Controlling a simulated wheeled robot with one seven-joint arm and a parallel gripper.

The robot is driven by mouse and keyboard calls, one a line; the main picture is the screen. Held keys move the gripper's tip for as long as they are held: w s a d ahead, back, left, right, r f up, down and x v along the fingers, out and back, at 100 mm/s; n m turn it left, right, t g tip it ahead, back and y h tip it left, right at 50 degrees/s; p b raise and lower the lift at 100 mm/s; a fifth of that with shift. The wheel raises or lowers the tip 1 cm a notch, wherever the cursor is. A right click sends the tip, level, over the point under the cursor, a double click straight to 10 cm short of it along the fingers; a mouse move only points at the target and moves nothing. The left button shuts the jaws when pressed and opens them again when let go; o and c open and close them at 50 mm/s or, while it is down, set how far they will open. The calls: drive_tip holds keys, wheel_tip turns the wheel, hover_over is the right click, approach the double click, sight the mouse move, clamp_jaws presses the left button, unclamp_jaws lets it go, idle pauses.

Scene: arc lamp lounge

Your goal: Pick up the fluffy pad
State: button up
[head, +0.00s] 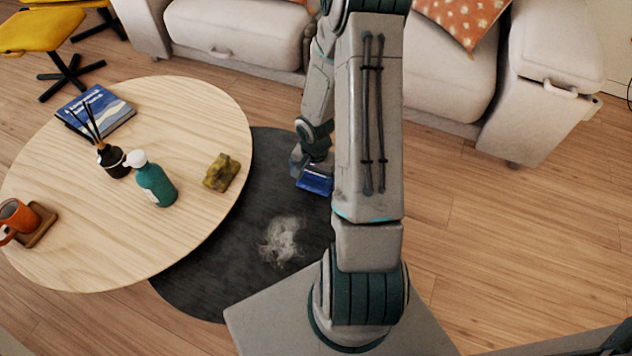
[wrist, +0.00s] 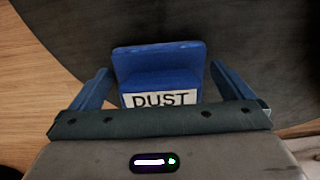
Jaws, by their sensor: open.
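A blue block with a white label reading "DUST" (wrist: 160,80) is over the dark rug in the wrist view. It looks like the back of the pad; no fluffy underside shows. My gripper (wrist: 160,71) is open, with one blue finger on each side of the block and a gap on both sides. In the head view the blue block (head: 316,180) shows low at the end of my arm, over the rug, partly hidden by my arm. My gripper (head: 309,170) is there too, its fingers hard to make out.
A wispy pale clump of fluff (head: 281,241) lies on the dark round rug (head: 200,285). A round wooden table (head: 100,235) at left bears a green bottle (head: 155,185), an olive sponge-like block (head: 221,172), a book, a reed diffuser and an orange mug. A sofa (head: 235,30) stands behind.

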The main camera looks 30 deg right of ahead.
drive_tip(key=shift+f, duration=0.15)
drive_tip(key=c, duration=0.7)
drive_tip(key=shift+c, duration=0.2)
drive_tip(key=shift+r+p, duration=0.45)
drive_tip(key=shift+r, duration=0.3)
wheel_tip(320, 180, up, 3)
drive_tip(key=shift+f+p, duration=0.1)
drive_tip(key=shift+p, duration=0.6)
drive_tip(key=s+d+r+p, duration=0.4)
drive_tip(key=s+d+r, duration=0.1)
drive_tip(key=d, duration=0.5)
drive_tip(key=shift+s+d+r, duration=0.15)
drive_tip(key=shift+d+r, duration=0.05)
drive_tip(key=shift+r, duration=0.7)
drive_tip(key=shift+o, duration=0.6)
